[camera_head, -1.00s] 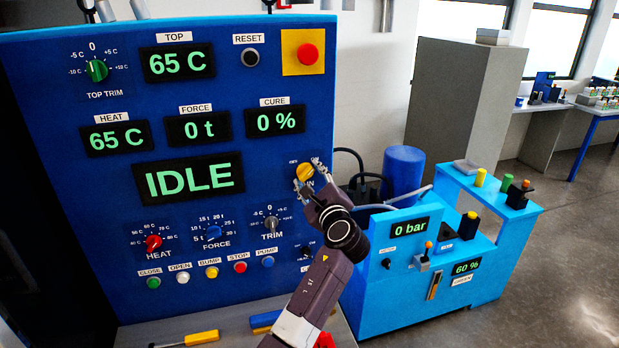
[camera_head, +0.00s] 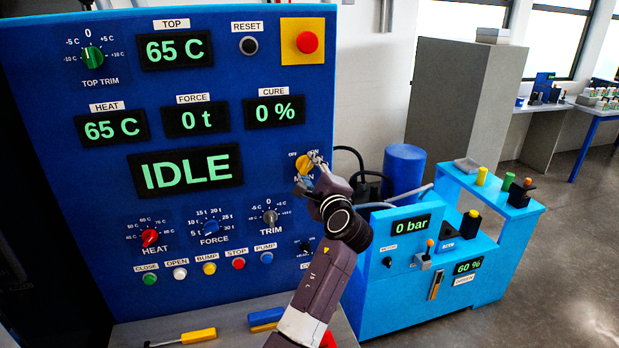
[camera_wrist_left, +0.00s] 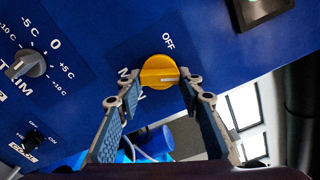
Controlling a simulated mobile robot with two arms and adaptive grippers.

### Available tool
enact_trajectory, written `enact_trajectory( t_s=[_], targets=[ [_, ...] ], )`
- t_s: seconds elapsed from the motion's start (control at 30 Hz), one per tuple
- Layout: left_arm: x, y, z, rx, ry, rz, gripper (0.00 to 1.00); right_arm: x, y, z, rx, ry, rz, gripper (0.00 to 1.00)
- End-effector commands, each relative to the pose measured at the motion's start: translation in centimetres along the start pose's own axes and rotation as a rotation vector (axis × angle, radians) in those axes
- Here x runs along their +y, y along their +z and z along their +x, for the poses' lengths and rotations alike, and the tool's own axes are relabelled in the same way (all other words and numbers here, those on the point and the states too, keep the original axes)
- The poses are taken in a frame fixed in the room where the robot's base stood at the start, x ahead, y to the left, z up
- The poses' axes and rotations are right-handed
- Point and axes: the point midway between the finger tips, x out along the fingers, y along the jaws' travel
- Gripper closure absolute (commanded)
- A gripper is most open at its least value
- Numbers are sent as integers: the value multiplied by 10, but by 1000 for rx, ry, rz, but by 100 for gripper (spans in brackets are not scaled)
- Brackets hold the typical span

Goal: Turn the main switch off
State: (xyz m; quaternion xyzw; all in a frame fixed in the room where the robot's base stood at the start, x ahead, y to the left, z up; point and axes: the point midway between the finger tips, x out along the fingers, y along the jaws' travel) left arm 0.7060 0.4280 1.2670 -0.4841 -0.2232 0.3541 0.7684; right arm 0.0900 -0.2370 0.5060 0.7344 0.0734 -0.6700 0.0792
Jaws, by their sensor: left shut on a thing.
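The main switch is a yellow round knob (camera_head: 303,165) on the blue panel, below the CURE display, with OFF printed at its upper left. It also shows in the left wrist view (camera_wrist_left: 158,72), where its white line points right and OFF is above it. My left gripper (camera_head: 309,172) is at the knob, one finger on either side; in the left wrist view its fingertips (camera_wrist_left: 162,82) flank the knob and it is shut on it. My right gripper is not in view.
The panel (camera_head: 60,190) has a red stop button (camera_head: 307,42), a TRIM knob (camera_head: 270,217) and several coloured buttons near the switch. The main display reads IDLE (camera_head: 186,170). A light-blue pump unit (camera_head: 395,300) stands to the right. A yellow-handled tool (camera_head: 198,336) lies below.

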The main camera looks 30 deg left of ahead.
Motion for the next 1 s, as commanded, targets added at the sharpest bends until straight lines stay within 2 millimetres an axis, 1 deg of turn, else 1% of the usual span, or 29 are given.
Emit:
enact_trajectory(
  t_s=[0.03, 0.1, 0.7, 1.0],
  targets=[
    [4, -2, 0, 0, 0, -49, 90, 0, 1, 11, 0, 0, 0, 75],
    [4, -2, 0, 0, 1, -116, 90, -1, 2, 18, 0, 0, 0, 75],
    [2, -1, 0, 0, 2, -687, 90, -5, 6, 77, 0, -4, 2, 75],
    [0, 0, 0, 0, 3, -955, 90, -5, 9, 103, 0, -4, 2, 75]
  ],
)
